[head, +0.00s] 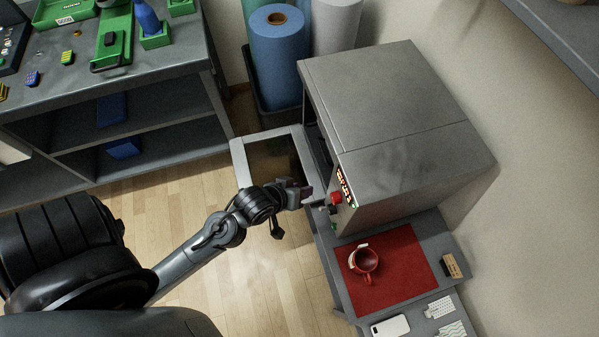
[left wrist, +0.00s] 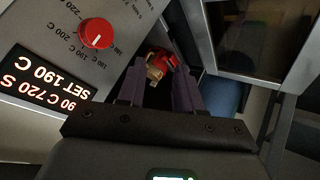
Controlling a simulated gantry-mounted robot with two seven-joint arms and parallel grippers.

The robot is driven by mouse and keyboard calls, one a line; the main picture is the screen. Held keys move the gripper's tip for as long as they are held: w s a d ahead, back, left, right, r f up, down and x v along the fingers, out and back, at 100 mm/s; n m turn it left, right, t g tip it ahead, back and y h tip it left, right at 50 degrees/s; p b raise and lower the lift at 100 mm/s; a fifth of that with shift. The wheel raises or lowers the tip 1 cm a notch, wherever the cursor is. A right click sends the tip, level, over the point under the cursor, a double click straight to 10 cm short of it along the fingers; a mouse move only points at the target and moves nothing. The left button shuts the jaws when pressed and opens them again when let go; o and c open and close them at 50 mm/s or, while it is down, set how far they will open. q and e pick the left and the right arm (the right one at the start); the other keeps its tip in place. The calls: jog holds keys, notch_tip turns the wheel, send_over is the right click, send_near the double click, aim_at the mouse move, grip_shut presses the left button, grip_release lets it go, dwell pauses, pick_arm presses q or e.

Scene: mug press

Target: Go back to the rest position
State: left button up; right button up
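My left gripper (head: 303,195) is at the front of the grey oven (head: 395,105), beside its open door (head: 236,160) and near the control panel. In the left wrist view, its two purple fingers (left wrist: 158,80) stand apart with a gap between them. A red object with a beige part (left wrist: 157,63) shows beyond that gap in a dark area; I cannot tell exactly what it is. A red mug (head: 364,259) with a pale band sits on a red mat (head: 400,275), apart from the gripper. My right gripper is not in view.
The red dial (left wrist: 96,33) and lit display (left wrist: 45,90) are close to the left gripper. A white phone (head: 390,326) and a small wooden block (head: 452,266) lie near the mat. Blue rolls (head: 278,65) stand behind the door. A workbench (head: 150,80) is at left; open floor lies between.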

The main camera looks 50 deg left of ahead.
pick_arm(q)
notch_tip(320, 180, up, 11)
jog(key=s+d+m+p, duration=0.1)
jog(key=s+p, duration=0.1)
jog(key=p, duration=0.8)
jog(key=s+d+r+m+g+p, duration=0.1)
jog(key=s+r+m+g, duration=0.1)
jog(key=s+m+g, duration=0.3)
jog(key=s+m, duration=0.2)
jog(key=shift+s+d+p, duration=0.15)
jog(key=shift+s+p, duration=0.2)
jog(key=shift+p, duration=0.05)
jog(key=shift+c, duration=0.3)
